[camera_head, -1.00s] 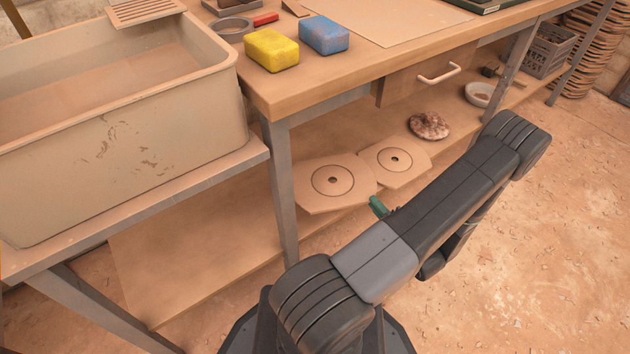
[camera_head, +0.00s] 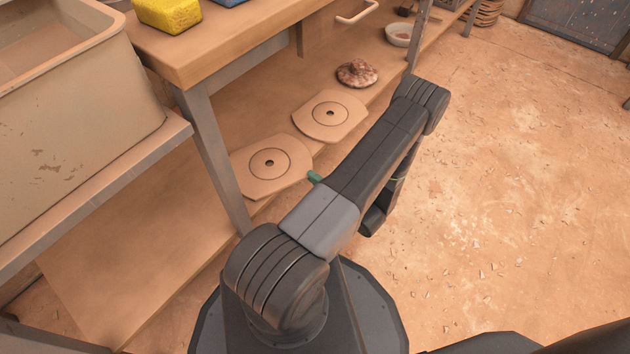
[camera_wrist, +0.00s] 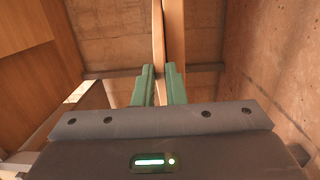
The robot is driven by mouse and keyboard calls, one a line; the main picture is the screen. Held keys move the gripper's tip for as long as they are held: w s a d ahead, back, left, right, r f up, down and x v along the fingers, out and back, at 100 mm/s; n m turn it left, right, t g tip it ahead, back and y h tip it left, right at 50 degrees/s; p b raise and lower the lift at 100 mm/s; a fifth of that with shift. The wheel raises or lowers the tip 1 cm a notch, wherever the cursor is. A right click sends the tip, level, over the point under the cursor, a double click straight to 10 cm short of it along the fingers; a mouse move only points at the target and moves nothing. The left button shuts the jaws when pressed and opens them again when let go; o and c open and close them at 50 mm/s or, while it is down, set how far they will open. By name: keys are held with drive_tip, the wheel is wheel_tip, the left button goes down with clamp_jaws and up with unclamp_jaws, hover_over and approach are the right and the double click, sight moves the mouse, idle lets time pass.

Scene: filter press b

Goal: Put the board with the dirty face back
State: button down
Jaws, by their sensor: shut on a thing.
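In the wrist view, my gripper (camera_wrist: 159,85) has green fingers closed on a thin wooden board (camera_wrist: 158,40), seen nearly edge-on. Its faces are not visible, so I cannot tell which is dirty. In the head view, my arm hides most of the gripper and the held board; only a bit of green finger shows near the shelf's front edge. Two pale boards, a nearer one (camera_head: 248,179) and a farther one (camera_head: 312,128), lie flat on the lower shelf (camera_head: 140,230). Each has a dark ring and a central hole on its upper face.
A speckled brown lump (camera_head: 357,73) and a white bowl (camera_head: 403,35) sit farther along the shelf. A table leg (camera_head: 218,165) stands left of the boards. A large basin (camera_head: 70,130) is at left; a yellow sponge (camera_head: 168,14) lies on the tabletop. The floor (camera_head: 500,200) at right is open.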

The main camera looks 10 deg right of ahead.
drive_tip(key=c, duration=1.5)
unclamp_jaws()
drive_tip(key=p+v, duration=0.2)
drive_tip(key=v, duration=1)
drive_tip(key=shift+w, duration=0.1)
drive_tip(key=b+x, duration=0.2)
drive_tip(key=x, duration=0.9)
drive_tip(key=shift+w+a, duration=0.25)
drive_tip(key=shift+w, duration=0.05)
